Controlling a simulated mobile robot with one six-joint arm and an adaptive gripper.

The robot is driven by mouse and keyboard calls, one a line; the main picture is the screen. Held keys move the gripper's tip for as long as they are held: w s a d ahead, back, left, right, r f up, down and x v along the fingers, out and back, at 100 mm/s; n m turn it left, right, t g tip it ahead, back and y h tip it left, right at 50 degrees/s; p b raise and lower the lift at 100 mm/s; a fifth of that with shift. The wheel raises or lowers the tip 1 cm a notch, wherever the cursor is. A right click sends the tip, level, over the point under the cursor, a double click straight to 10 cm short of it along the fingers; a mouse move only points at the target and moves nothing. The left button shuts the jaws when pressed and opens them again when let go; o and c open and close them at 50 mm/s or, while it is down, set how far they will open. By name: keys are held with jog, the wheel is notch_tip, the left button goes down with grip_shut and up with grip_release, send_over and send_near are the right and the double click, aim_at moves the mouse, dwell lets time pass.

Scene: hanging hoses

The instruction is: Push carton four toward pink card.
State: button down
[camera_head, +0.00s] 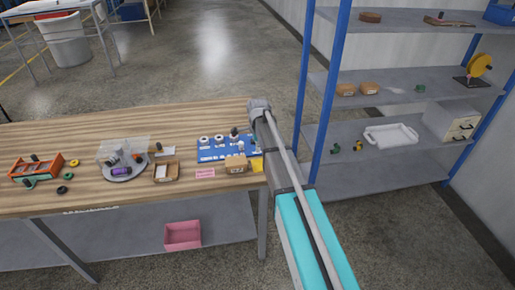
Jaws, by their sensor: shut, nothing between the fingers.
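A small brown carton (235,164) with dark markings on its front stands at the front right of the wooden table; its markings are too small to read, so I cannot confirm that it is carton four. A flat pink card (205,173) lies to its left, apart from it, near the table's front edge. My arm reaches up from the bottom right along the table's right end. Its grey joint shows beyond the carton, but I cannot make out my gripper's fingers.
A blue board (209,154) with round fittings lies behind the carton. A yellow card (257,165) is right of it. An open box (166,178) and a round grey tray (121,175) stand to the left. A shelf rack (400,75) stands right of my arm.

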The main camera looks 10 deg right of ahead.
jog(key=shift+r+p, duration=0.85)
jog(key=shift+r, duration=0.3)
jog(key=s+n, duration=1.8)
jog(key=s, duration=0.8)
jog(key=shift+d, duration=0.4)
